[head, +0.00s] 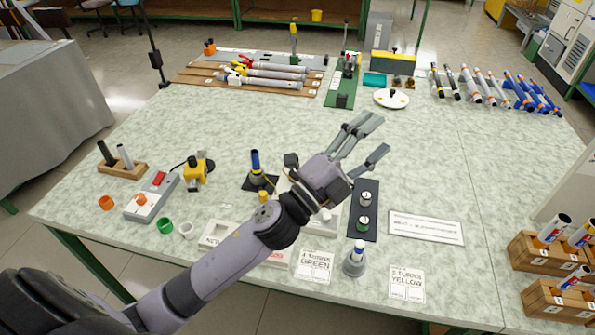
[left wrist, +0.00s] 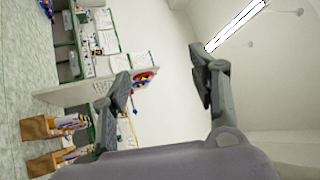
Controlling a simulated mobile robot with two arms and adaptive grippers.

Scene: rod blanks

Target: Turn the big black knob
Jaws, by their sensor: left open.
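I cannot clearly make out a big black knob in either view; my left arm and hand cover part of the table's middle. My left gripper (head: 368,134) is open and empty above the middle of the table, its fingers spread toward the upper right. In the left wrist view, the left gripper (left wrist: 160,82) has its fingers wide apart with nothing between them. A black panel (head: 371,188) with green and white round parts lies just below the hand. A pale box (head: 334,226) beside it is partly hidden by the hand. My right gripper is not in view.
A grey control box (head: 152,197) with red and orange parts sits at the left. A grey stand (head: 355,262) and paper cards (head: 406,283) lie near the front edge. Wooden blocks (head: 540,262) hold rods at the right. The table's middle right is clear.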

